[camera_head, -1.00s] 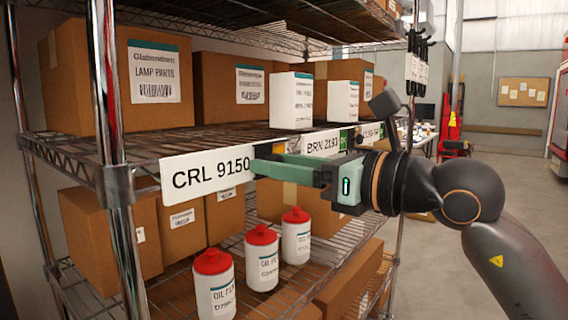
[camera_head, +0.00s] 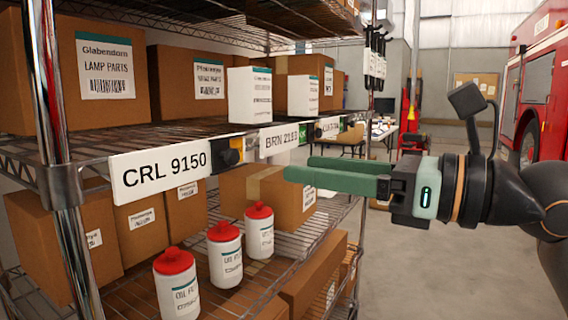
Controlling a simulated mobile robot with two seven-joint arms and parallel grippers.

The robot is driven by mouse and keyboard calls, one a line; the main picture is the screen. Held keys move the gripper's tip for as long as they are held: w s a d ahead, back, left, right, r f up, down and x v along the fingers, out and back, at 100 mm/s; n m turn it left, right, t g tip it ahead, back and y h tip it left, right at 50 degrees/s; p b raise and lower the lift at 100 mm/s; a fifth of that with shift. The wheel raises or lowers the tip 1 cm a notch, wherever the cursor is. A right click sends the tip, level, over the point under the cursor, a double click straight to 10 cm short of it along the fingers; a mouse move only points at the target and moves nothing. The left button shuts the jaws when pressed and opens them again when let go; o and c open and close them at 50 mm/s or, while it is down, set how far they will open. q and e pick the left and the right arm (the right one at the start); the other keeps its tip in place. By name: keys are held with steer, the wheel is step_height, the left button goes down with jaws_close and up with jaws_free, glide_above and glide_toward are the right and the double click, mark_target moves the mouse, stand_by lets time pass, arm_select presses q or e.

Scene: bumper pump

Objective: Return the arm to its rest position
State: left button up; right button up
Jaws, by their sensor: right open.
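My right gripper (camera_head: 298,170) comes in from the right with its green fingers pointing left. Its jaws are open and nothing shows between them. It hangs in front of the shelf rack, below the BRN label (camera_head: 279,138) and to the right of the CRL 9150 label (camera_head: 160,172). A small black and orange part (camera_head: 230,151) sits on the shelf edge at the right end of the CRL label, clear of the fingers. My left gripper is not in view.
The middle shelf holds boxes (camera_head: 190,88) and white cartons (camera_head: 249,95). The lower shelf holds red-capped white bottles (camera_head: 225,254) and boxes. A chrome post (camera_head: 52,130) stands at left. Open floor (camera_head: 420,260) lies to the right; a red vehicle (camera_head: 535,90) stands behind.

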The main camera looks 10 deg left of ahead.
steer(key=shift+s+d, duration=0.25)
steer(key=shift+d, duration=0.25)
